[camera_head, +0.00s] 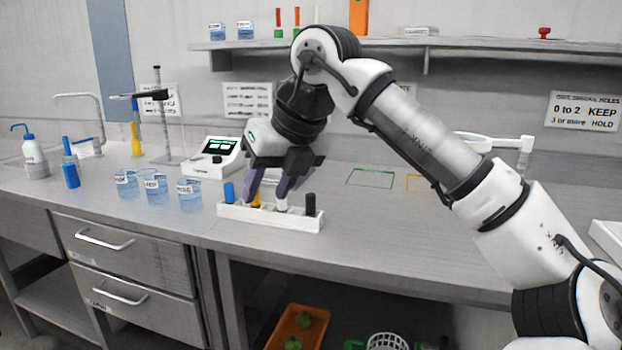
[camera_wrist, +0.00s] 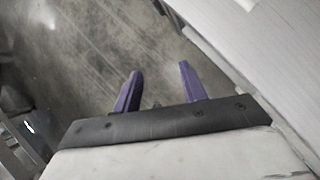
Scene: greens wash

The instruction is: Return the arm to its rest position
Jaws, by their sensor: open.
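My arm reaches in from the right in the head view, bent at the elbow, with its hand pointing down over the counter (camera_head: 380,220). My gripper (camera_head: 267,194) has purple fingers spread apart. In the head view the fingers overlap the white rack's upright items; I cannot tell the gap in depth. The wrist view shows the gripper (camera_wrist: 160,72) open, with nothing between the fingers, over a blurred grey surface.
A white rack (camera_head: 268,219) holds blue, yellow, white and black items. Several beakers (camera_head: 156,188), a device with a screen (camera_head: 214,158) and a stand (camera_head: 162,125) are to the left. A shelf (camera_head: 400,43) runs above. Counter between rack and magnifier (camera_head: 480,141) is mostly clear.

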